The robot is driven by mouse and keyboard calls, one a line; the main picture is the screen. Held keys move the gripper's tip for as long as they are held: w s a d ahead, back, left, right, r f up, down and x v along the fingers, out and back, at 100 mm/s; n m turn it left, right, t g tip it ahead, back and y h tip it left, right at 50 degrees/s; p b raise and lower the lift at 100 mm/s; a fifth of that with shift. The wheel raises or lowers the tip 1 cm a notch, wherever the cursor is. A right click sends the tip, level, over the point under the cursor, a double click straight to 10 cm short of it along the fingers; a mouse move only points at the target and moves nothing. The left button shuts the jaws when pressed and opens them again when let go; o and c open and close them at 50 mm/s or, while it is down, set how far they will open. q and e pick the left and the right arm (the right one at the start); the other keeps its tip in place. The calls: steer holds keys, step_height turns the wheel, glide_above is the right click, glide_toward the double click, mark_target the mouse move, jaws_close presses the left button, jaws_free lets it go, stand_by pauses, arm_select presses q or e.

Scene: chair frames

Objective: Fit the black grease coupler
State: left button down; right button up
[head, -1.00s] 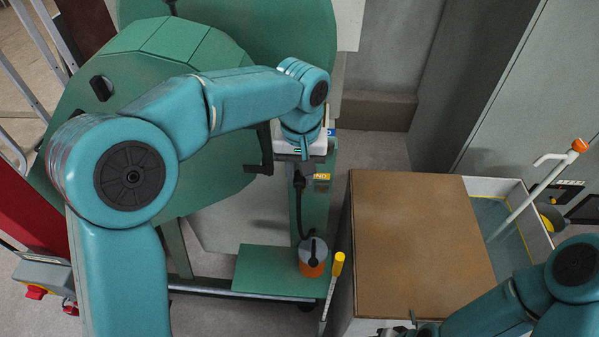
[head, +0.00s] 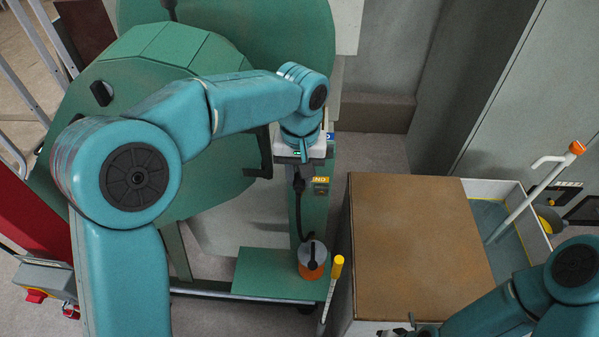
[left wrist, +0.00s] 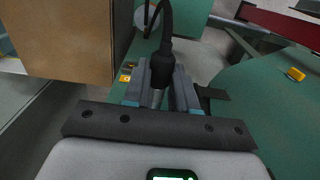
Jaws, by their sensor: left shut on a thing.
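The black grease coupler (left wrist: 162,66) is at the end of a black hose. In the left wrist view my left gripper (left wrist: 160,84) is shut on it, with a finger on each side and a metal part showing between them. In the head view my left gripper (head: 299,168) is below the wrist, in front of the green machine post, and the coupler (head: 299,184) hangs at it. The hose runs down to an orange and grey container (head: 312,260) on the green base plate. My right gripper (head: 404,330) only partly shows at the bottom edge. The fitting for the coupler cannot be made out.
The large green machine (head: 150,75) fills the left and back. A brown-topped box (head: 415,240) stands right of the post, with a yellow-handled tool (head: 337,268) at its left side. A white tray (head: 508,190) holds a white, orange-tipped rod (head: 535,190).

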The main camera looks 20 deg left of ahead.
arm_select(q)
steer(key=shift+w, duration=0.15)
steer(key=shift+w+a, duration=0.2)
steer(key=shift+w, duration=0.45)
steer(key=shift+w+a, duration=0.1)
steer(key=shift+w, duration=0.25)
steer(key=shift+w, duration=0.25)
steer(key=shift+a, duration=0.1)
steer(key=c, duration=0.8)
jaws_free()
